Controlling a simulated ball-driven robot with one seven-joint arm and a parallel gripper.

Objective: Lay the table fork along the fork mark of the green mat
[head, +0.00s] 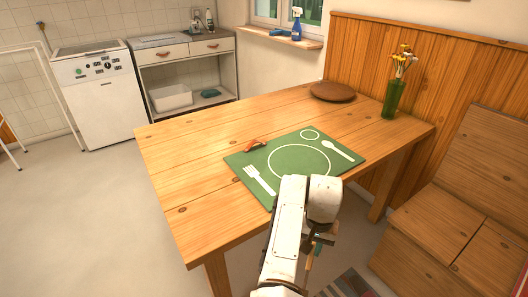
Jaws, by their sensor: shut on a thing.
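The green mat (290,183) lies flat near the front edge of the wooden table. Its white fork mark (260,180) is on the left side, and nothing covers it. A plate ring is in the middle, with a spoon mark and a small ring to the right and behind. My gripper (313,250) is beyond the table's front edge, over the floor side. It is shut on a slim thing with a brown part hanging down, which looks like the table fork (310,262). The fork's tines cannot be made out. My arm hides part of the mat's front edge.
A small red-orange object (254,146) lies at the mat's back left edge. A wooden bench (455,220) is at the right. The table's left part is clear.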

